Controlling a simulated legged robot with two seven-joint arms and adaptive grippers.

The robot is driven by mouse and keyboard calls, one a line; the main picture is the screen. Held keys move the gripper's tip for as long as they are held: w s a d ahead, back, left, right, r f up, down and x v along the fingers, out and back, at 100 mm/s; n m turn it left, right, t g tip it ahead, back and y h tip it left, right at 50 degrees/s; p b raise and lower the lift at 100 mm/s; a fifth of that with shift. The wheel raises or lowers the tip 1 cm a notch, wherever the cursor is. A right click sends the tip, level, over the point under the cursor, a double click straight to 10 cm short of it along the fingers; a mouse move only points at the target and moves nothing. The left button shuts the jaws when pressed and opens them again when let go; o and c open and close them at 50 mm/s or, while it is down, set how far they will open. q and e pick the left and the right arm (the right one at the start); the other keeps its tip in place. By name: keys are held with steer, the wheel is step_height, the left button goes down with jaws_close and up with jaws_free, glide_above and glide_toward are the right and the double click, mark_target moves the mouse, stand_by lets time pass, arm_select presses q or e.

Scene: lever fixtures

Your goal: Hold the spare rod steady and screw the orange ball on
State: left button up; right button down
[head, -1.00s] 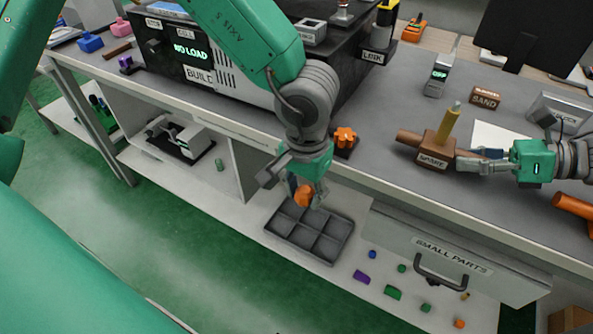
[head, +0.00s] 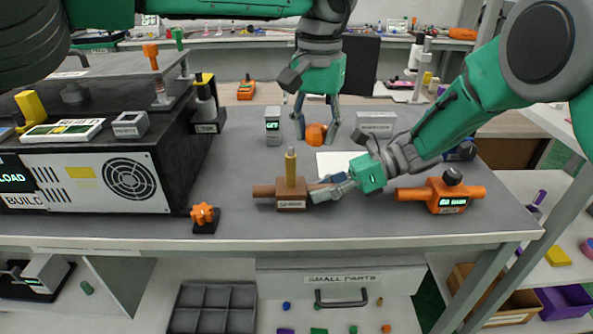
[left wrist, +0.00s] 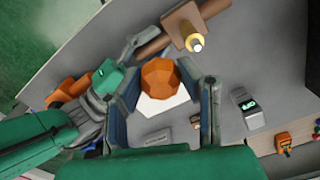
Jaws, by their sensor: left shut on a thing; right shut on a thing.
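The spare fixture (head: 291,202) is a brown block with a horizontal brown bar and an upright yellow rod (head: 291,165) with a pale tip. It stands near the bench's front edge; its rod also shows in the left wrist view (left wrist: 195,42). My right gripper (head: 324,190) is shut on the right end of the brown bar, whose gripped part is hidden. My left gripper (head: 317,124) points down, shut on the faceted orange ball (head: 316,135), up and to the right of the rod in the head view. The ball sits between both fingers in the left wrist view (left wrist: 161,75). Ball and rod are apart.
An orange fixture (head: 447,194) stands right of my right gripper. An orange knob on a black base (head: 204,218) stands to the left, by the large black machine (head: 120,180). White paper (head: 340,163) and a small grey device (head: 272,124) lie behind. A drawer (head: 340,281) is below.

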mark_target(291, 148)
arm_select(q)
steer(key=shift+w+a+r+n, duration=0.2)
steer(key=shift+a+r+n, duration=0.95)
steer(key=shift+r, duration=0.3)
steer(key=shift+w+a+r+n, duration=0.15)
steer(key=shift+a+r+n, duration=0.9)
steer(key=shift+a+r, duration=0.3)
steer(key=shift+d, duration=0.15)
steer(key=shift+d, duration=0.15)
steer(key=shift+d+f, duration=0.15)
steer(key=shift+f, duration=0.2)
steer(key=shift+a+f, duration=0.2)
steer(key=shift+f, duration=2.3)
steer(key=shift+s+d+f, duration=0.1)
steer(key=shift+f, duration=0.95)
